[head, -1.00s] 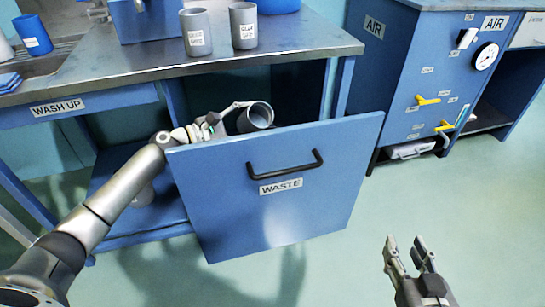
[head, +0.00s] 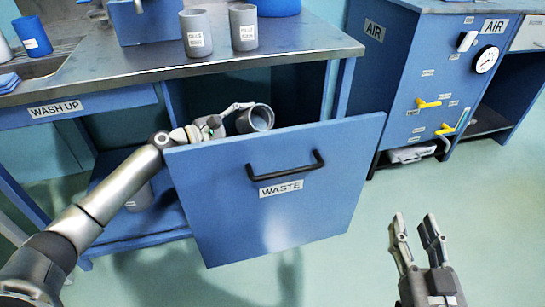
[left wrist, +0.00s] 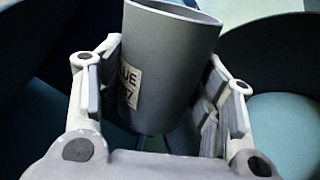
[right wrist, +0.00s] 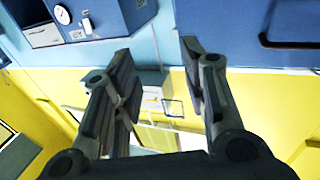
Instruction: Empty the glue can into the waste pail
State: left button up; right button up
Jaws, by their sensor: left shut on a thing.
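The grey glue can (head: 256,118) is held tilted just behind the top edge of the pulled-out WASTE front, its open mouth facing right and toward me. My left gripper (head: 232,114) is shut on it. In the left wrist view the can (left wrist: 165,75) sits between both fingers, its white label partly readable as "UE". Its contents are not visible. The waste pail is hidden behind the front in the head view; dark curved surfaces beside the can in the left wrist view may be its wall. My right gripper (head: 414,222) is open and empty over the floor at lower right.
The blue WASTE front (head: 290,215) with its black handle stands out from the bench. Two grey labelled cans (head: 196,33) (head: 243,27) stand on the metal counter (head: 120,62). A blue AIR cabinet (head: 415,90) is at the right. The floor between is clear.

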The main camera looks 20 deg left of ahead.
pick_arm(q)
jog(key=shift+r+m, duration=0.25)
jog(key=shift+m, duration=0.15)
jog(key=shift+f+b, duration=0.1)
jog(key=shift+b, duration=0.5)
jog(key=shift+f+m+b, duration=0.15)
jog(key=shift+m+b, duration=0.45)
jog(key=shift+m, duration=0.3)
pick_arm(e)
jog(key=s+r+t+y, duration=0.2)
jog(key=s+r+t, duration=0.2)
jog(key=r+t, duration=0.3)
notch_tip(320, 180, up, 4)
jog(key=shift+s+a+r+t, duration=0.15)
jog(key=shift+s+a+t, duration=0.05)
jog(key=shift+t, duration=0.2)
pick_arm(q)
jog(key=shift+s+d+r+m+y+b, duration=0.1)
jog(key=shift+r+m+y+b, duration=0.2)
jog(key=shift+r+m+b, duration=0.3)
pick_arm(e)
jog(key=shift+s+d+r+t+y, duration=0.1)
jog(key=shift+s+r+t+y, duration=0.5)
jog(key=shift+s, duration=0.25)
